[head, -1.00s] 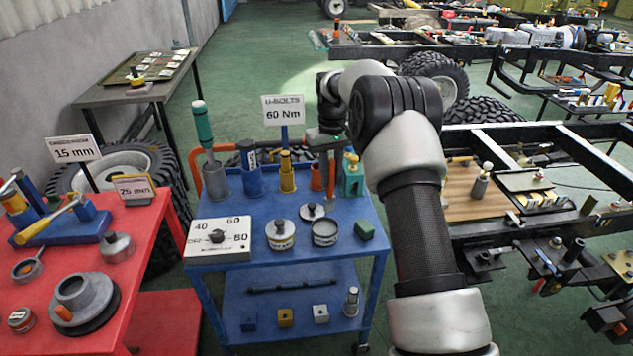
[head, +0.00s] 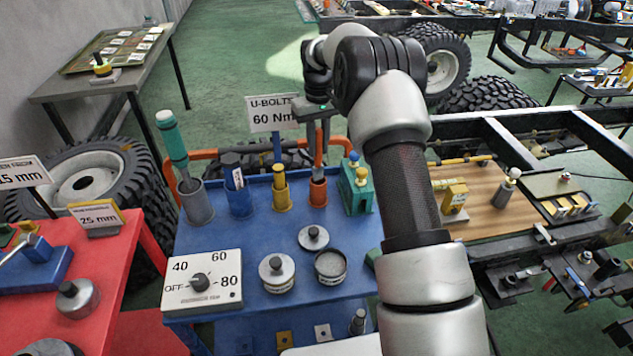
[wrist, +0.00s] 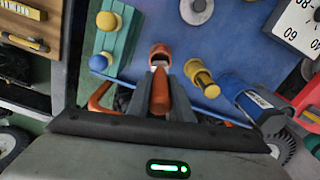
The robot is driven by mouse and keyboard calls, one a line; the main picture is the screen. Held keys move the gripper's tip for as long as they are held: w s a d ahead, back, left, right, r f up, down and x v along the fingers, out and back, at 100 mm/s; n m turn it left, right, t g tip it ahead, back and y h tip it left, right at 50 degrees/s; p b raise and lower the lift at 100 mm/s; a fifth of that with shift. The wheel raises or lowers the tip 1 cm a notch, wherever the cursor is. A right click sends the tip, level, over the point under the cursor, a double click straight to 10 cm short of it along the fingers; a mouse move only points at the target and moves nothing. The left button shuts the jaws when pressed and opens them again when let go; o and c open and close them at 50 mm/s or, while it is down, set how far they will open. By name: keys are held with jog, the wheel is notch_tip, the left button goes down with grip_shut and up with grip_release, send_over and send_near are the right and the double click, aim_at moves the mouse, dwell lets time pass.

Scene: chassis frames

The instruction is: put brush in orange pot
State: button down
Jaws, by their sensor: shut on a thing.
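The brush, with an orange handle (head: 318,150), hangs roughly upright below my gripper (head: 318,117) in the head view. Its lower end is at the mouth of the orange pot (head: 318,193); I cannot tell how far inside it is. The pot stands at the back of the blue cart. In the wrist view, the two grey fingers of my gripper (wrist: 162,95) are shut on the orange brush handle (wrist: 160,93), and the orange pot's rim (wrist: 159,50) shows just beyond it.
A yellow pot (head: 281,190), a blue pot (head: 238,192) and a grey pot (head: 194,203) stand left of the orange pot. A green block with knobs (head: 356,188) stands close on its right. A 60 Nm sign (head: 272,114) rises behind.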

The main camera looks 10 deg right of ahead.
aim_at(318, 166)
notch_tip(318, 166, down, 8)
jog(key=shift+f, duration=0.35)
jog(key=c, duration=1.6)
grip_release()
